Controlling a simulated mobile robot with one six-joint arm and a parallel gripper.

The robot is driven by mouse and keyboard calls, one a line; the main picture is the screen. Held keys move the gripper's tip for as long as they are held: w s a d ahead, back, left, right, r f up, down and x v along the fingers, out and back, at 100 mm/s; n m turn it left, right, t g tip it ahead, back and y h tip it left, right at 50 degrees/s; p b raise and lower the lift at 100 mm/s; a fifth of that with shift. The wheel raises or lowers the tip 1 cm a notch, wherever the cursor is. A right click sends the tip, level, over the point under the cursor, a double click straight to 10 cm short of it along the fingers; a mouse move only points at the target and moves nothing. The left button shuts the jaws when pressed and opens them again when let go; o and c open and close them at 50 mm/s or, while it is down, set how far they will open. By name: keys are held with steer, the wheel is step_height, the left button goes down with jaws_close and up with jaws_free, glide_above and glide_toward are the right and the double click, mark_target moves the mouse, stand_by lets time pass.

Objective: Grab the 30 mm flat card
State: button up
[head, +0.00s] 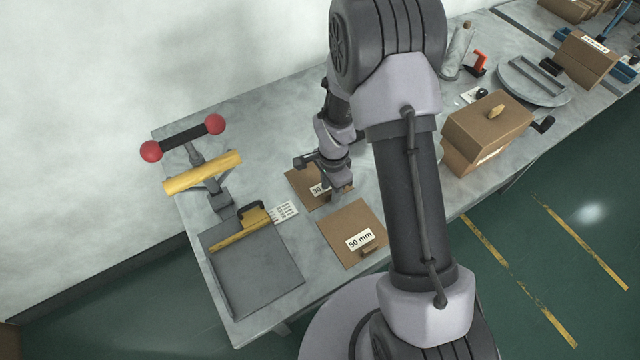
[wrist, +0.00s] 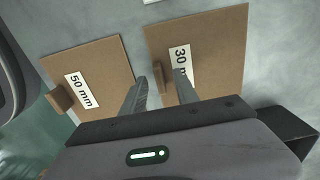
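The 30 mm card (head: 304,180) is a flat brown card with a white label, lying on the bench in the head view, partly hidden by my gripper (head: 338,190). In the wrist view the 30 mm card (wrist: 215,50) is at the upper right, with a small brown tab (wrist: 160,87) near its left edge. My gripper (wrist: 160,77) is open, one finger to each side of that tab. I cannot tell how high the fingertips are above the card. The 50 mm card (head: 342,222) lies just nearer; it also shows in the wrist view (wrist: 107,62).
A grey plate device with a yellow bar (head: 240,230) and a lever with red knobs (head: 182,138) stand to the left. A brown box (head: 487,128) and a round grey turntable (head: 535,82) are to the right.

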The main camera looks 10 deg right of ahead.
jaws_close()
